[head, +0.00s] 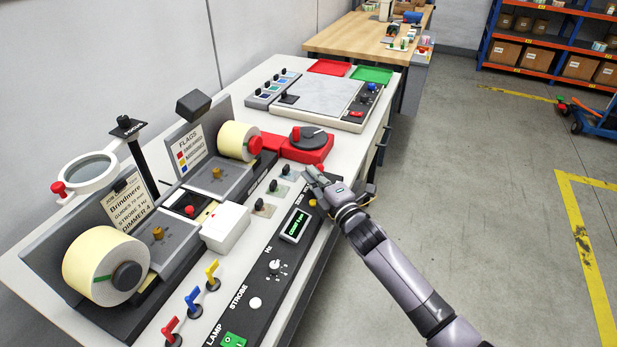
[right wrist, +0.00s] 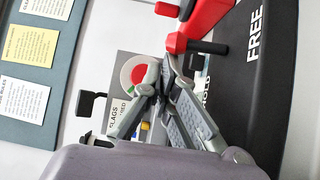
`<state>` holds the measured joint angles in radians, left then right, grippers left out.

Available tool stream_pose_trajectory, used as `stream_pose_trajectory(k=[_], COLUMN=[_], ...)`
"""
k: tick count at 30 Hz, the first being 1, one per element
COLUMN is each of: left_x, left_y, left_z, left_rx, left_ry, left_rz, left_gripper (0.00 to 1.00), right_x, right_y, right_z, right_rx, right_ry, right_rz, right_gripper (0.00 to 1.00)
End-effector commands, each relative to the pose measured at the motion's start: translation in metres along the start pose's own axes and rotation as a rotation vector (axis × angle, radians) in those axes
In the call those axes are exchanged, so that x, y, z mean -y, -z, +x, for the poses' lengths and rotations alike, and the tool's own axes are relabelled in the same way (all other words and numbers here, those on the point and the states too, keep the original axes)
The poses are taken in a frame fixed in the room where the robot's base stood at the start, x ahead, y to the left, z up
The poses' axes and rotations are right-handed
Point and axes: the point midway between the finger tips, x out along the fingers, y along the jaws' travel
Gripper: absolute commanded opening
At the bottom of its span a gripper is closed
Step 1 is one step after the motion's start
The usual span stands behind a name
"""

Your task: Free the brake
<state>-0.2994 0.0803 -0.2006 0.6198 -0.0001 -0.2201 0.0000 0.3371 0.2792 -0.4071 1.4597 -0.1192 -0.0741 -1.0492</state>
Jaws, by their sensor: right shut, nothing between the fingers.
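In the right wrist view, a dark strip (right wrist: 262,85) carries the words FREE and HOLD, the latter partly hidden by a finger. A red lever-like part (right wrist: 190,35) with a dark end stands beside it, just beyond my right fingertips (right wrist: 164,78). My right gripper is shut and empty; I cannot tell whether it touches the red part. In the head view my right gripper (head: 316,178) is over the far end of the bench's dark front panel (head: 258,290), just in front of a red unit (head: 318,152) with a dark dial. My left gripper is not in view.
Two cream label rolls (head: 90,267) (head: 236,141), an upright magnifier (head: 90,170) and a white box (head: 226,228) stand on the bench. Coloured flag levers (head: 192,298) are near the front. A grey-topped scale-like unit (head: 325,97) lies beyond.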

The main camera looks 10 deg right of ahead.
Motion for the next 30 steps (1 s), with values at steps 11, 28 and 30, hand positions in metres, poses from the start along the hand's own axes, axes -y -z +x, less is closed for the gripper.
stream_pose_trajectory(k=[11,28,30], left_x=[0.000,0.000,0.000], left_y=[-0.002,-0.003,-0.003], left_z=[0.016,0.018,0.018], left_rx=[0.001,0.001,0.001], left_ry=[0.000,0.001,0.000], left_rz=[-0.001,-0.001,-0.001], left_gripper=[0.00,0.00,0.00], right_x=[0.000,0.001,0.003], right_y=[-0.008,-0.010,-0.010], right_z=[-0.009,-0.032,-0.046], right_rx=[0.002,0.001,0.001], right_ry=[-0.074,-0.073,-0.072], right_rz=[0.059,0.060,0.059], right_gripper=[0.00,0.00,0.00])
